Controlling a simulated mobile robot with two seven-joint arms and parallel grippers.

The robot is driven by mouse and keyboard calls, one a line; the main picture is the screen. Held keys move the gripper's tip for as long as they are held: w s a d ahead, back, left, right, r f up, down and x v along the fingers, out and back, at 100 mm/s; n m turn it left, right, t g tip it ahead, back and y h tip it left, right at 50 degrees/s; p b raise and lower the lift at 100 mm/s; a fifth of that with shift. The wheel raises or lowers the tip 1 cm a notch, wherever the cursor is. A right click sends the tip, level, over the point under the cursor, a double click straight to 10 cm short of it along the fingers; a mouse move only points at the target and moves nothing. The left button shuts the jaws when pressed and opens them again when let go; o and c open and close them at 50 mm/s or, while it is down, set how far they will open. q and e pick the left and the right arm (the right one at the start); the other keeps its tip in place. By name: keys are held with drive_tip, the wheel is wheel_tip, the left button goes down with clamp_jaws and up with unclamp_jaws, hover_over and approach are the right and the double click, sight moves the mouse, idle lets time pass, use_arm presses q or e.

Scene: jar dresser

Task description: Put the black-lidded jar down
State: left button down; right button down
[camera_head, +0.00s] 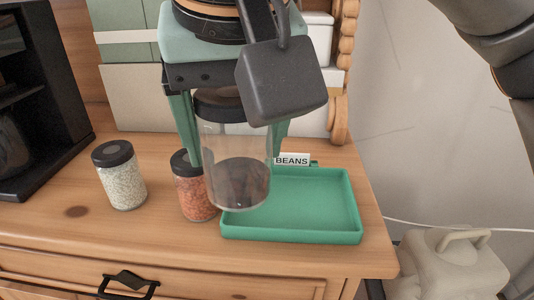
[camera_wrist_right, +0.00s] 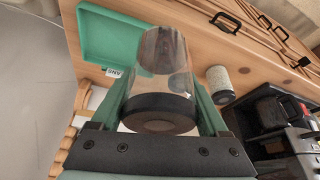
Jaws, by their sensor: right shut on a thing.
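My right gripper (camera_head: 233,150) has green fingers and is shut on a clear jar (camera_head: 236,185) with a black lid and dark contents low inside. The jar is close to upright; its lower end overlaps the left part of a green tray (camera_head: 350,237). The tray has a BEANS label (camera_head: 292,160) at its back edge. Whether the jar's base touches the tray is hard to tell. In the right wrist view the jar's lid (camera_wrist_right: 158,106) is between the fingers (camera_wrist_right: 162,95), and the tray (camera_wrist_right: 113,62) lies beyond. My left gripper is out of view.
A black-lidded jar with orange contents (camera_head: 194,198) stands close left of the held jar, partly hidden. Another with white contents (camera_head: 122,183) stands further left, near a black appliance (camera_head: 45,100). The wooden top's front left (camera_head: 75,240) is clear; its right edge is just past the tray.

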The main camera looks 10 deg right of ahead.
drive_tip(key=w+d+f, duration=0.8)
drive_tip(key=w, duration=0.1)
drive_tip(key=shift+w+f, duration=0.1)
drive_tip(key=shift+f, duration=0.05)
drive_tip(key=shift+w+d+f+b, duration=0.2)
drive_tip(key=shift+d+f+b, duration=0.1)
drive_tip(key=shift+f, duration=0.1)
drive_tip(key=shift+w+d+f, duration=0.1)
drive_tip(key=shift+w+f, duration=0.1)
drive_tip(key=shift+f, duration=1.55)
drive_tip(key=shift+f, duration=0.1)
drive_tip(key=shift+f+b, duration=0.15)
drive_tip(key=shift+b, duration=0.25)
unclamp_jaws()
